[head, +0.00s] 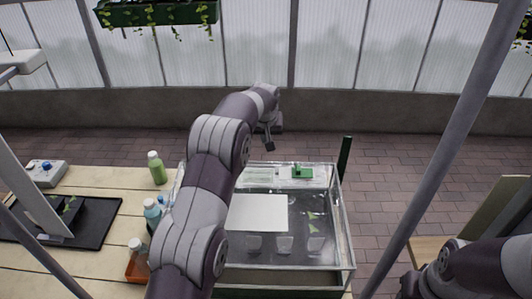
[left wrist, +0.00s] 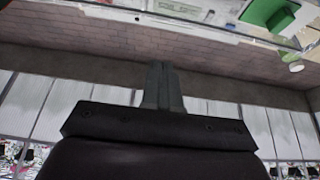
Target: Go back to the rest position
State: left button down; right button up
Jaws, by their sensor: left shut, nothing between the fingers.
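My left arm reaches forward from the bottom of the head view, over the left side of a clear glass tank. Its gripper (head: 268,144) is beyond the tank's far left corner, with the fingers pointing down. In the left wrist view the fingers (left wrist: 163,86) are together with nothing between them. My right arm shows at the lower right of the head view, but its gripper is out of the picture.
The glass tank (head: 345,235) holds a white sheet (head: 258,212), small clear cups (head: 285,243) and a green item (head: 302,172). Left of it, a wooden table (head: 100,183) bears bottles (head: 157,168) and a black tray (head: 100,232). The brick floor (head: 400,170) behind is clear.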

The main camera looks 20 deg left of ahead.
pick_arm(q)
notch_tip(320, 180, up, 5)
jog(key=s+f, duration=0.3)
jog(key=s+d+f+m+g, duration=0.1)
jog(key=s+f, duration=0.1)
jog(key=s, duration=0.2)
jog(key=s+d+f+m, duration=0.1)
jog(key=s+f, duration=0.2)
jog(key=shift+s+f+g+h, duration=0.2)
jog(key=shift+f+g+h, duration=0.15)
jog(key=shift+g+h, duration=0.05)
jog(key=shift+m+g, duration=0.5)
jog(key=shift+g, duration=0.2)
jog(key=s, duration=0.5)
jog(key=s+d+f, duration=0.1)
jog(key=s, duration=0.4)
jog(key=s+d, duration=0.1)
jog(key=s, duration=0.4)
jog(key=shift+s+d+f+b, duration=0.15)
jog(key=shift+s+f+b, duration=0.05)
jog(key=shift+s+b, duration=0.15)
jog(key=s+d+r, duration=0.1)
jog(key=s, duration=1.1)
jog(key=shift+s+d+r+h, duration=0.15)
jog(key=shift+s+r+h, duration=0.15)
jog(key=shift+r, duration=0.1)
jog(key=shift+s, duration=0.1)
